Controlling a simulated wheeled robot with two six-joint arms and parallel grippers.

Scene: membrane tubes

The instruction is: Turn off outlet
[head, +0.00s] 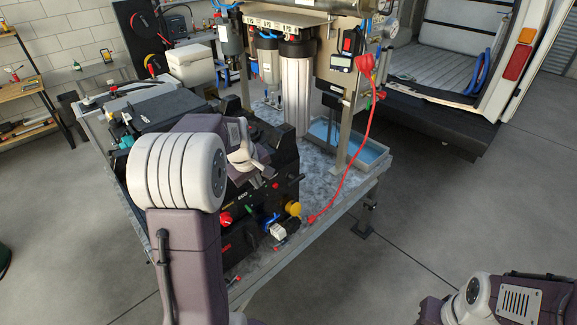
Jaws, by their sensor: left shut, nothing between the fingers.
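My left arm comes up from the lower left, and its white-ringed joint covers part of the black pump unit on the bench. My left gripper (254,169) is above the front of that black unit (287,179), shut and empty. Its fingertips are small and dark against the unit. On the lower front of the unit are a red knob (225,219), a yellow knob (293,208) and a blue-handled fitting (270,222) beside a small white part (278,231). I cannot tell which is the outlet. My right gripper is out of view; only part of my right arm shows.
A red hose (362,150) runs from a red-topped fitting down to the bench. White filter housing (297,95), a control panel (340,62) and a blue-lined tray (360,150) stand behind. An open van (475,50) is at right.

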